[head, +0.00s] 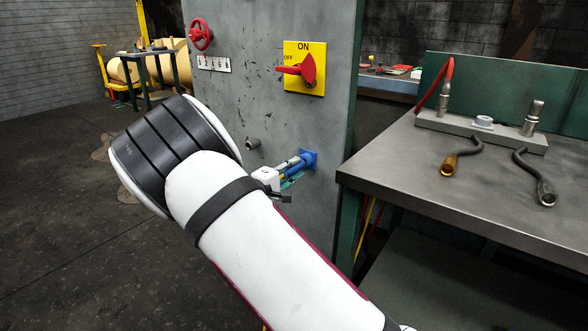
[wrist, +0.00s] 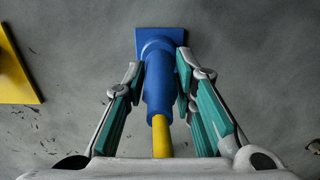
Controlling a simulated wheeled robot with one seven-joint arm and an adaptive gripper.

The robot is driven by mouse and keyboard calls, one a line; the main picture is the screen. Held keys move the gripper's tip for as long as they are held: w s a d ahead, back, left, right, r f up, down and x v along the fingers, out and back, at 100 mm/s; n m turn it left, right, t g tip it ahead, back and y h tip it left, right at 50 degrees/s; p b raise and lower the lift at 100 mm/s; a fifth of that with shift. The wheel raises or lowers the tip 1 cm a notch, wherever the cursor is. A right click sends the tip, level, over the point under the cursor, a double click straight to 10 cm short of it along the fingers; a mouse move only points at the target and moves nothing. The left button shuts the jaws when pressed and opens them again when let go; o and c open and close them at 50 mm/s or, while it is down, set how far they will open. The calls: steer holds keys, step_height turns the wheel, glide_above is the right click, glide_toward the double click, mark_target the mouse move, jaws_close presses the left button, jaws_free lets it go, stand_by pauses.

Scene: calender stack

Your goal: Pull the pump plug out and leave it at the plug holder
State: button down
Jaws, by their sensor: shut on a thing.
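The blue pump plug (wrist: 158,88) with a yellow cable (wrist: 161,138) points into a square blue socket plate (wrist: 180,36) on the grey panel. My gripper (wrist: 159,75) has its teal-padded fingers on both sides of the plug and is shut on it. In the head view, my gripper (head: 285,174) is at the panel, just left of the blue socket plate (head: 309,159), and my arm hides most of the cable. Plug and socket look joined. A short grey round stub (head: 253,143) sits on the panel to the left; I cannot tell if it is the plug holder.
The panel carries a red handwheel (head: 201,34) and a yellow ON/OFF switch (head: 305,68) with a red handle. The floor at left is open.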

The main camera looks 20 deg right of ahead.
mark_target(284, 175)
steer(key=shift+v, duration=1.65)
steer(key=shift+s, duration=0.15)
